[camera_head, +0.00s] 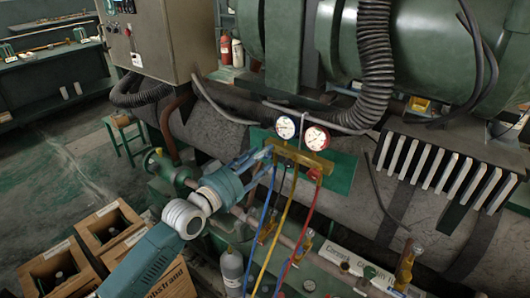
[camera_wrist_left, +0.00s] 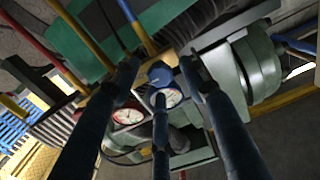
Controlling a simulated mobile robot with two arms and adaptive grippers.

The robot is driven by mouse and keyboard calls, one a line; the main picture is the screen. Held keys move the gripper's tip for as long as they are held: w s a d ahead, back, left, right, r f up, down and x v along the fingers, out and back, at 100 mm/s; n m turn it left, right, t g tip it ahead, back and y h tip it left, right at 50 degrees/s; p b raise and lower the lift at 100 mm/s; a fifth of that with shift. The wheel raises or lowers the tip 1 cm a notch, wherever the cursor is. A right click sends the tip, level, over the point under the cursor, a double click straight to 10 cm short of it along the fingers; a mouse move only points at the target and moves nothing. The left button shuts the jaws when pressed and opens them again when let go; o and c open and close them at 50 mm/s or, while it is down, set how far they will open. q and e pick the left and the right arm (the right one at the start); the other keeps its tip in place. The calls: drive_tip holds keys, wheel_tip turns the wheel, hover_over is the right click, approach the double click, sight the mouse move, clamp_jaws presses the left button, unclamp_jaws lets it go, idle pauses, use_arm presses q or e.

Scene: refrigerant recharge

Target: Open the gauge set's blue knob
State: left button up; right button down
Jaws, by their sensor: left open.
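The gauge set has a yellow manifold (camera_head: 299,155) with a blue-rimmed gauge (camera_head: 285,127) and a red-rimmed gauge (camera_head: 316,138), mounted in front of a green plate. My left gripper (camera_head: 262,156) is open at the manifold's left end. The blue knob (camera_wrist_left: 159,73) shows in the left wrist view between the spread fingers of the gripper (camera_wrist_left: 160,80); I cannot tell whether any finger touches it. In the head view the fingers largely hide the knob. The red gauge (camera_wrist_left: 127,116) also shows in the wrist view. My right gripper is not in view.
A blue hose (camera_head: 264,225), a yellow hose (camera_head: 275,235) and a red hose (camera_head: 301,228) hang below the manifold. A grey cylinder (camera_head: 232,270) stands below the gripper. Wooden crates (camera_head: 57,268) stand at lower left. A ribbed black hose (camera_head: 375,60) runs above right.

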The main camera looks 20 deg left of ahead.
use_arm(q)
drive_tip(key=shift+x, duration=1.05)
clamp_jaws()
